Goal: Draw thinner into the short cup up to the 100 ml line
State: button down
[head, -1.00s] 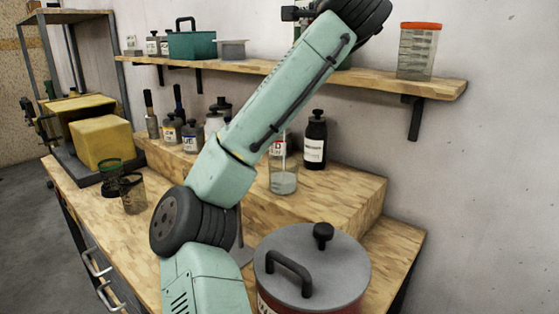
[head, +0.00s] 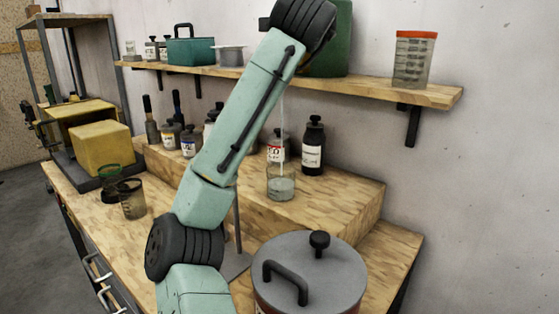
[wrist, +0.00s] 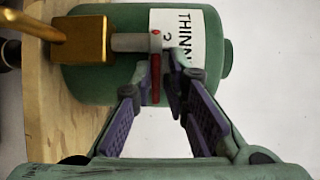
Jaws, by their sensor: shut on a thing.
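The green thinner drum (head: 330,45) stands on the wall shelf, partly hidden by my arm. In the wrist view, the drum (wrist: 90,80) shows a "THINN…" label, a brass tap (wrist: 82,40) and a red lever (wrist: 155,88). My gripper (wrist: 165,65) is shut on the red lever. In the head view the gripper is hidden behind my arm. A thin clear stream (head: 283,120) falls from above into the short glass cup (head: 281,188) on the raised wooden step. The cup holds clear liquid to roughly half its height; its lines are too small to read.
Dark and white bottles (head: 313,148) stand close behind the cup. A lidded grey pot (head: 310,280) is at the front right. An orange-rimmed beaker (head: 414,60) stands on the shelf (head: 440,97). Two mesh or glass cups (head: 132,200) sit at the left.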

jog(key=d+m+h, duration=0.1)
jog(key=s+d+m+h, duration=0.1)
jog(key=d+h, duration=0.1)
jog(key=shift+d+r, duration=0.1)
jog(key=shift+r, duration=0.1)
jog(key=shift+s, duration=0.1)
jog(key=shift+s+a+m+g+h, duration=0.15)
jog(key=shift+m+g+h, duration=0.1)
jog(key=shift+m+h, duration=0.25)
jog(key=shift+s+a+m+g+h, duration=0.1)
jog(key=shift+m+g+h, duration=0.2)
jog(key=shift+h, duration=0.4)
